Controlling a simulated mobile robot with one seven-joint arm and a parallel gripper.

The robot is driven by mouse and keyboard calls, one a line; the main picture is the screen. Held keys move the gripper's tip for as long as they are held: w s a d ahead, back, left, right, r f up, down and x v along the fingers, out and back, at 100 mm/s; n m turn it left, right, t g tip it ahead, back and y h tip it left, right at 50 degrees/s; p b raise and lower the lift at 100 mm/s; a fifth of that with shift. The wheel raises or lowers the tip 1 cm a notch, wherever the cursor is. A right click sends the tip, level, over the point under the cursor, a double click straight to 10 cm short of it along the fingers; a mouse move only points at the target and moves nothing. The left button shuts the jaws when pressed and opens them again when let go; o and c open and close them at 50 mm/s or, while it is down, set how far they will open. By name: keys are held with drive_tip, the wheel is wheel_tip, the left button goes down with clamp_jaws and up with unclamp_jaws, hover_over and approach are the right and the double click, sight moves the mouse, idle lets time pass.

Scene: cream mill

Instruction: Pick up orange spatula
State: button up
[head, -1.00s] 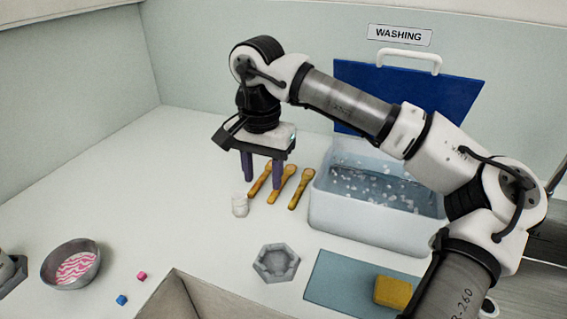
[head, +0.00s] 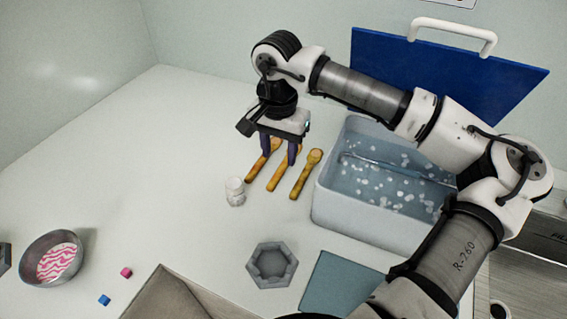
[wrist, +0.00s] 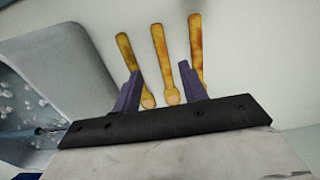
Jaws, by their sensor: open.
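Three similar spatulas lie side by side on the white counter, in close yellow-orange tones. The left one (head: 256,168) looks the most orange; in the wrist view it is the right one (wrist: 195,45). The middle one (head: 277,177) and the yellower right one (head: 306,174) lie beside it. My gripper (head: 279,157) is open and empty, fingers pointing down over the left and middle spatulas. In the wrist view, the middle spatula (wrist: 160,50) shows between the fingertips (wrist: 159,72). The right finger covers part of the orange one. I cannot tell the fingertips' exact height.
A tub of water (head: 335,205) stands close right of the spatulas, with a blue board (head: 440,85) behind it. A small white cup (head: 234,191) and a grey hexagonal dish (head: 272,265) stand in front. A bowl (head: 52,258) stands at left.

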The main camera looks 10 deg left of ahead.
sight(277, 174)
drive_tip(key=shift+s+a+f+p, duration=0.15)
drive_tip(key=shift+f+p, duration=0.45)
drive_tip(key=shift+f, duration=0.9)
drive_tip(key=shift+w+a+f+p, duration=0.1)
drive_tip(key=shift+f+p, duration=0.5)
drive_tip(key=shift+f, duration=0.85)
clamp_jaws()
